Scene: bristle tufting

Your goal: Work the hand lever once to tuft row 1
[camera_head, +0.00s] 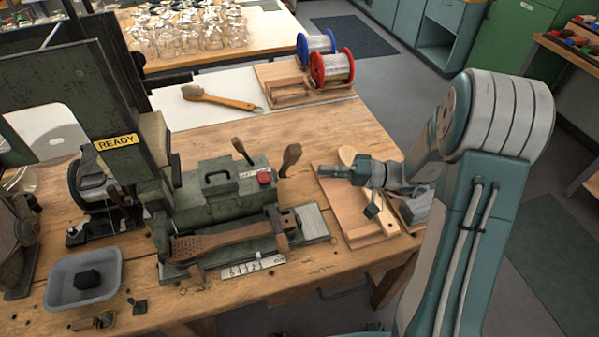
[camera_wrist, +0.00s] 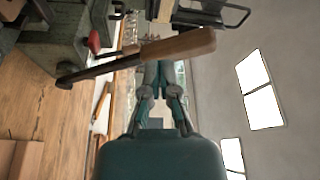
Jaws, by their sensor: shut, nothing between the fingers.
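The hand lever (camera_head: 290,158), a dark rod with a wooden grip, stands at the right end of the green tufting machine (camera_head: 215,200). In the wrist view the lever's grip (camera_wrist: 180,46) crosses just ahead of my fingers, running up to the right. My gripper (camera_head: 327,169) points left and sits a little right of the lever in the head view, with a gap between them. In the wrist view my gripper (camera_wrist: 165,82) is shut and empty. A wooden brush body (camera_head: 222,241) with rows of holes lies in the fixture at the machine's front.
A yellow READY sign (camera_head: 117,142) is on the machine. A red button (camera_head: 264,178) and a second, shorter lever (camera_head: 240,149) are near the hand lever. A wooden board (camera_head: 346,204) lies under my gripper. A grey tray (camera_head: 60,289) holds a black lump.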

